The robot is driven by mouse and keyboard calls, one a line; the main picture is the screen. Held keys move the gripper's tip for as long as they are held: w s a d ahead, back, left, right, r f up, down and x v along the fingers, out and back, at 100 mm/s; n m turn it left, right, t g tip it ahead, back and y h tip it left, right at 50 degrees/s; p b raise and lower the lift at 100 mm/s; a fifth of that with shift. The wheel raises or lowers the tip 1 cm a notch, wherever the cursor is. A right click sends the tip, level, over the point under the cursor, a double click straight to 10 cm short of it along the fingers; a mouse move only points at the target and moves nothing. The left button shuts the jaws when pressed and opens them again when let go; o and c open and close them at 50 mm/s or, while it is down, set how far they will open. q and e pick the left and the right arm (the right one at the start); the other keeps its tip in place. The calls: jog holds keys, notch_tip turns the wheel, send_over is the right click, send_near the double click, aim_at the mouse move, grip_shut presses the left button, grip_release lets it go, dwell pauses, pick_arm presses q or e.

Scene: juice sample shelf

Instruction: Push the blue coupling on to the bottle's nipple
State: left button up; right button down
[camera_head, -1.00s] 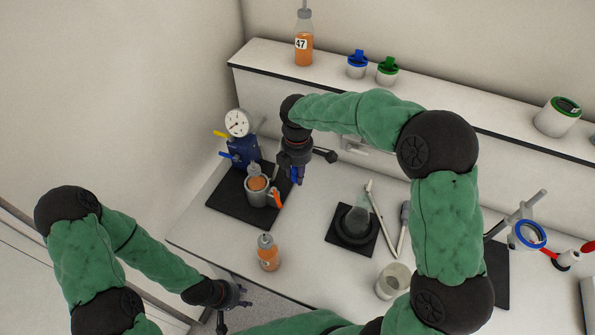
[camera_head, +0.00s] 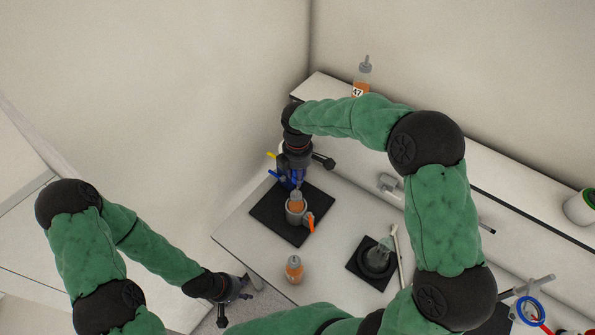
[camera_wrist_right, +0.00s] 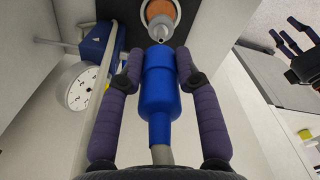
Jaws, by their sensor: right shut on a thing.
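My right gripper (camera_head: 290,180) is shut on the blue coupling (camera_wrist_right: 160,90), which lies between its two fingers in the right wrist view with a grey hose at its near end. The bottle (camera_head: 297,204), holding orange juice, stands in a grey holder with an orange handle, just in front of the right gripper. Its grey nipple (camera_wrist_right: 162,36) shows just beyond the coupling's far end; I cannot tell whether they touch. My left gripper (camera_head: 242,289) is empty, its fingers apart, off the front left of the bench.
The holder stands on a black mat (camera_head: 268,215). A blue device with a dial gauge (camera_wrist_right: 75,88) is beside the coupling. Another orange bottle (camera_head: 294,269) stands near the front edge. A flask (camera_head: 380,256) is to the right. Bottle 47 (camera_head: 362,78) stands on the back shelf.

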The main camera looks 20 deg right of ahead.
aim_at(296, 189)
jog(key=shift+w+a+r, duration=0.1)
jog(key=shift+a+r, duration=0.1)
jog(key=shift+r, duration=0.05)
jog(key=shift+f+b, duration=1.5)
jog(key=shift+f, duration=0.85)
jog(key=shift+r, duration=0.1)
jog(key=shift+f+b, duration=0.95)
jog(key=shift+f, duration=0.95)
jog(key=c, duration=0.8)
grip_release()
jog(key=shift+r, duration=0.1)
